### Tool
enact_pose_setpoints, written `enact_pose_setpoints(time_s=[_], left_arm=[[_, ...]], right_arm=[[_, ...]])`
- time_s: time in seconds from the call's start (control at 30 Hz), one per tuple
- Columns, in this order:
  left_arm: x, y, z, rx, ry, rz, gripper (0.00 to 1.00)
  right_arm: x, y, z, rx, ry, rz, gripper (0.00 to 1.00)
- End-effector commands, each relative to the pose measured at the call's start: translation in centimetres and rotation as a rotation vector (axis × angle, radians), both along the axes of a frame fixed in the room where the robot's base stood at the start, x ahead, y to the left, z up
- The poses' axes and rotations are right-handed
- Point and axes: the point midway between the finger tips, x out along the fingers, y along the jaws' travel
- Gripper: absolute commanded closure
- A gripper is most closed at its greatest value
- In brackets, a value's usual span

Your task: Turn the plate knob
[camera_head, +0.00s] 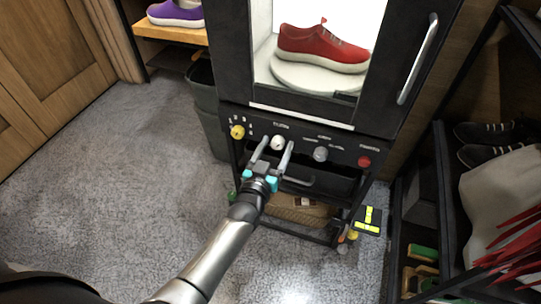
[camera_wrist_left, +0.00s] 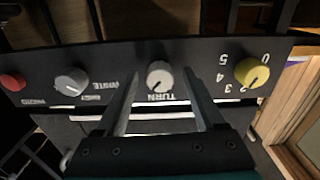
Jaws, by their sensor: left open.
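The white plate knob (camera_head: 277,142), labelled TURN in the left wrist view (camera_wrist_left: 159,77), is on the black control panel (camera_head: 300,149) below the cabinet window. My left gripper (camera_head: 275,151) is open in front of the panel. Its two fingers reach to either side of the knob, and I cannot tell whether they touch it. The wrist view shows the panel upside down. A red sneaker (camera_head: 322,46) stands on a round white plate (camera_head: 318,79) inside the lit cabinet. My right gripper is not in view.
The panel also has a yellow knob (camera_head: 237,132), a grey knob (camera_head: 320,154) and a red button (camera_head: 364,161). A vertical door handle (camera_head: 418,58) stands out at the right. A dark bin (camera_head: 204,100) is at the cabinet's left. Grey floor is clear at the left.

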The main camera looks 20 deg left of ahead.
Motion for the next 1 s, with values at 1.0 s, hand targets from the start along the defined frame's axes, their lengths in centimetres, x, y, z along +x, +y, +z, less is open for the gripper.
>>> enact_pose_setpoints(time_s=[1.0], left_arm=[[-12.7,0.4,0.1,0.000,0.002,-0.001,0.29]], right_arm=[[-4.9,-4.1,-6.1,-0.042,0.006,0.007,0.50]])
